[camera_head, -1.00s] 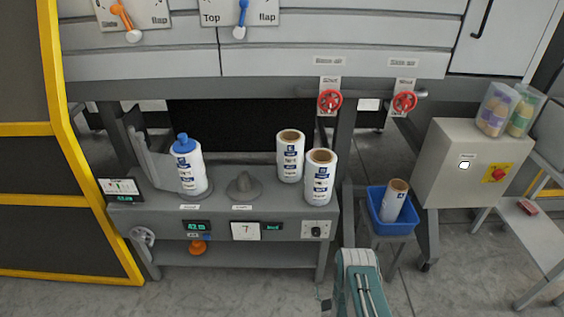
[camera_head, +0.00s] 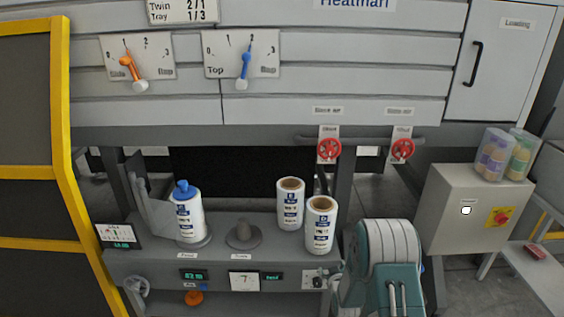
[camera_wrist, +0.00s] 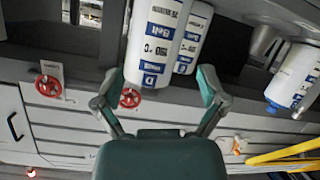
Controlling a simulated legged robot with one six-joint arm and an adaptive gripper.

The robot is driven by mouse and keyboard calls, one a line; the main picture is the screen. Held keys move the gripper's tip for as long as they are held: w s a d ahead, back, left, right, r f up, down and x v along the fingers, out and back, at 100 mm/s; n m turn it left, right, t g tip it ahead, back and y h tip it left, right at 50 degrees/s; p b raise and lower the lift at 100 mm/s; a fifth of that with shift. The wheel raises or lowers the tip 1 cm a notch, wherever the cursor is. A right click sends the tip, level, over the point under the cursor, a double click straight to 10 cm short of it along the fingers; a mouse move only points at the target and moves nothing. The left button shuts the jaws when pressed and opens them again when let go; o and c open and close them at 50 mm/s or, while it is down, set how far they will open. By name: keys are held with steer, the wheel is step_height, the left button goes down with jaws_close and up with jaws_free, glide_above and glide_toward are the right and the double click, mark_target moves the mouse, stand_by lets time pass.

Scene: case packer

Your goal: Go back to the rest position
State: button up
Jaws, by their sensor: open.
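My gripper (camera_wrist: 160,88) shows in the wrist view with its two fingers spread wide apart and nothing between them. Beyond the fingers in that view are two white rolls with blue labels, the nearer one (camera_wrist: 158,38) partly cut by the top edge. In the head view my arm rises at the bottom right of centre; the gripper itself cannot be made out there. The two rolls stand upright on the grey bench, the front roll (camera_head: 320,226) and the back roll (camera_head: 290,204). A blue-capped roll (camera_head: 188,215) stands on a round plate at the left.
The grey bench (camera_head: 160,267) carries displays along its front. Above are an orange lever (camera_head: 131,70), a blue lever (camera_head: 244,72) and red valve wheels (camera_head: 329,149) (camera_head: 402,149). A grey box (camera_head: 455,208) with clear jars (camera_head: 494,155) stands right. A yellow-framed guard (camera_head: 65,150) borders the left.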

steer(key=s+r+m+g, duration=0.15)
steer(key=s+r, duration=0.45)
steer(key=r, duration=0.7)
steer(key=s+r+g, duration=0.3)
steer(key=s+r, duration=0.2)
steer(key=r, duration=0.8)
steer(key=s+r+m+g, duration=0.1)
steer(key=s+r, duration=0.3)
steer(key=s, duration=1)
steer(key=s+a+r+m+g, duration=0.1)
steer(key=s+r+g, duration=0.2)
steer(key=s, duration=1.2)
steer(key=shift+r, duration=0.45)
steer(key=shift+a, duration=0.1)
